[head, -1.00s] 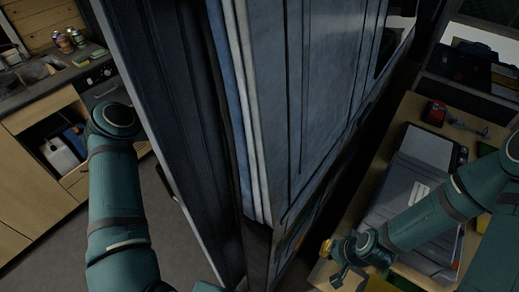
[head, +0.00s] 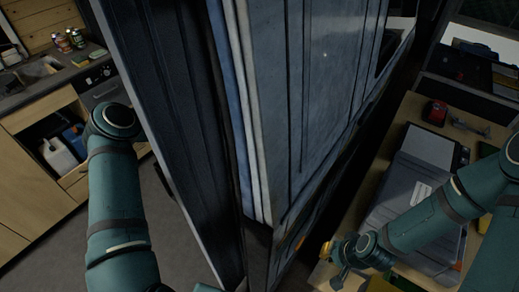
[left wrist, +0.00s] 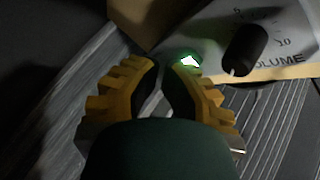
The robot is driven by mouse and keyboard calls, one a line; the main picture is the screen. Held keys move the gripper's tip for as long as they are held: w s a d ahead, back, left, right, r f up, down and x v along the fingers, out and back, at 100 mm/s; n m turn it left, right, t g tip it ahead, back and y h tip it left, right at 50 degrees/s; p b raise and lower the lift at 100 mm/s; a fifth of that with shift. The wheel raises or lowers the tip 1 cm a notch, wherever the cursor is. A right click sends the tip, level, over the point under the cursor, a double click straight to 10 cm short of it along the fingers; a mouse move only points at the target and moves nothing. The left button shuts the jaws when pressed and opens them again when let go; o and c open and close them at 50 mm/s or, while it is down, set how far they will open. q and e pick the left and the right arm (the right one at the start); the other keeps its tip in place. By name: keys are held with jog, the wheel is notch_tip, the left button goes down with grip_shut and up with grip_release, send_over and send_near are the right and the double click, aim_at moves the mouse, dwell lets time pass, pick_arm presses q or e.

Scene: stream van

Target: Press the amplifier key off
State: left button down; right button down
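The amplifier shows only in the left wrist view, as a pale panel (left wrist: 208,32) with a dark volume knob (left wrist: 246,48) and a scale. Its key (left wrist: 187,61) glows green at the panel's lower edge. My left gripper (left wrist: 166,69) has yellow ribbed fingers with their tips drawn together just below the key, with nothing seen between them. Whether a tip touches the key I cannot tell. In the head view my left gripper is out of sight. My right gripper (head: 335,250) is small at the lower middle right, its fingers unclear.
A tall dark-blue cabinet-like panel (head: 310,90) stands between my arms. At left is a wooden counter (head: 35,110) with a sink and jars. At right, a wooden desk (head: 400,125) holds a grey device (head: 405,190) and a red item (head: 436,112).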

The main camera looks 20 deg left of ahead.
pick_arm(q)
jog(key=shift+f, duration=0.25)
jog(key=shift+r, duration=0.8)
notch_tip(320, 180, up, 6)
jog(key=p, duration=0.2)
jog(key=shift+p, duration=0.3)
dwell(0.5)
jog(key=shift+f, duration=0.1)
